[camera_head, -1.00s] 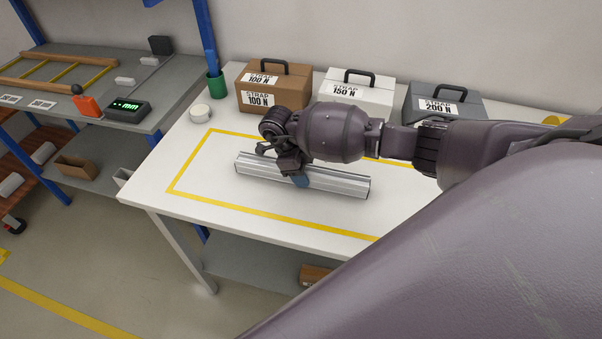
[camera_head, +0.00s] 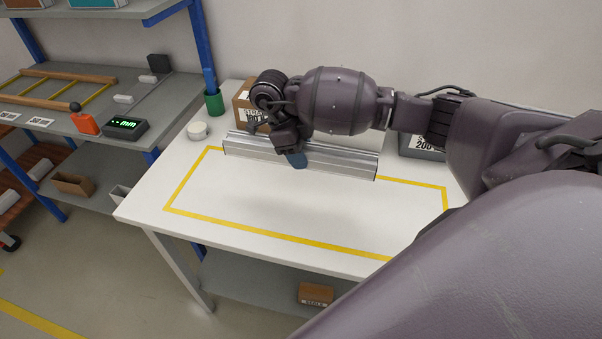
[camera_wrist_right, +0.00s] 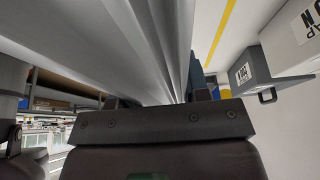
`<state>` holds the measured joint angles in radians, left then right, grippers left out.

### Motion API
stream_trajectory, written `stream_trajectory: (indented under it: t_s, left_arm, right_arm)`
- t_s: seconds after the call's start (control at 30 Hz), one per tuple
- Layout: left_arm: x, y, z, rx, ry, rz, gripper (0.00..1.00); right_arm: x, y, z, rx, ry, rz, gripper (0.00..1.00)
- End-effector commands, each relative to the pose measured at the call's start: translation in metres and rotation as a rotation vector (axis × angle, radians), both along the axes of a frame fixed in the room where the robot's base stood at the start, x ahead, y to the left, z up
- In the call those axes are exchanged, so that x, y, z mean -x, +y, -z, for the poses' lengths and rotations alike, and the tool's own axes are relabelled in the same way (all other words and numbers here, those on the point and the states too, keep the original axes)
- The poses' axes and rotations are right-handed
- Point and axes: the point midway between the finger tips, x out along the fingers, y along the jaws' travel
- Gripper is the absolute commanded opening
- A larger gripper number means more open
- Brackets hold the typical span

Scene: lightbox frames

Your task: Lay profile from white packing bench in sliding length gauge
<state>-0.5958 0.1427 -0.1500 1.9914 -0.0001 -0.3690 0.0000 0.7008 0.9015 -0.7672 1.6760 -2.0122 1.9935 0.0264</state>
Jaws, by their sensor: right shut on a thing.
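The silver profile (camera_head: 340,160) is a long ribbed metal bar. My right gripper (camera_head: 291,152) is shut on it near its middle and holds it level above the white packing bench (camera_head: 260,215). In the right wrist view the profile (camera_wrist_right: 150,40) runs away from the gripper's dark fingers. What seems to be the sliding length gauge stands on the grey bench at left, with a green-lit "mm" display (camera_head: 125,127), an orange part with a dark knob (camera_head: 86,124), white blocks (camera_head: 123,99) and a dark end block (camera_head: 158,64). My left gripper is not in view.
Strap boxes stand along the back of the white bench, partly hidden by my arm: brown (camera_head: 242,100) and grey (camera_head: 420,146). A green cup (camera_head: 214,102) and a white roll (camera_head: 197,131) stand at its back left. A wooden frame (camera_head: 60,78) lies on the grey bench. The yellow-taped area is clear.

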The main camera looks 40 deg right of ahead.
Motion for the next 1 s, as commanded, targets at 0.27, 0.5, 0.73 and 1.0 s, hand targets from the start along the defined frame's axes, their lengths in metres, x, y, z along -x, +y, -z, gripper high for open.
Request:
stream_trajectory:
  t_s: [0.27,0.5,0.73,1.0]
  left_arm:
    - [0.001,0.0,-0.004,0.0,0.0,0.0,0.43]
    - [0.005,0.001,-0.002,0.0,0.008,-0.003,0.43]
    - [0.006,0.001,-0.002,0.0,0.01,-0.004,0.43]
    - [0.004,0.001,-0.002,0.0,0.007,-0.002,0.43]
  right_arm:
    - [-0.001,-0.001,-0.054,0.002,-0.005,-0.001,0.04]
    - [0.0,0.0,-0.07,0.001,-0.001,0.001,0.04]
    - [0.0,0.0,-0.07,0.0,0.0,-0.038,0.04]
    - [-0.009,0.007,-0.068,0.001,-0.003,-0.369,0.04]
